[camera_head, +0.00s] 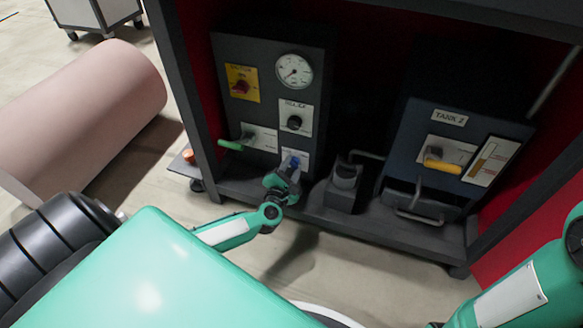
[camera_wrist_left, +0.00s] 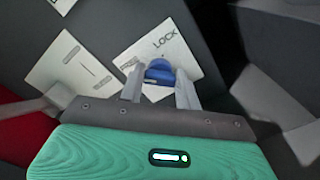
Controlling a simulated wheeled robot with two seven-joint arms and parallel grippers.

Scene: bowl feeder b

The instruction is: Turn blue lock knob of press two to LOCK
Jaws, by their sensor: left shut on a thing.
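The blue lock knob (camera_wrist_left: 160,72) sits on a white plate (camera_wrist_left: 172,48) marked LOCK and a partly hidden word, in the left wrist view. My left gripper (camera_wrist_left: 161,82) is shut on the knob, one finger on each side. In the head view the blue knob (camera_head: 294,162) shows small at the bottom of the dark panel (camera_head: 262,60), with my left gripper (camera_head: 288,175) at it. The knob's exact pointing direction is hard to tell. My right arm shows at the right edge; its gripper is not in view.
The panel also carries a gauge (camera_head: 294,71), a red switch on yellow (camera_head: 241,87), a black knob (camera_head: 294,122) and a green lever (camera_head: 231,145). A TANK 2 box (camera_head: 447,137) with a yellow handle (camera_head: 442,165) stands right. A pink roll (camera_head: 92,115) lies left.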

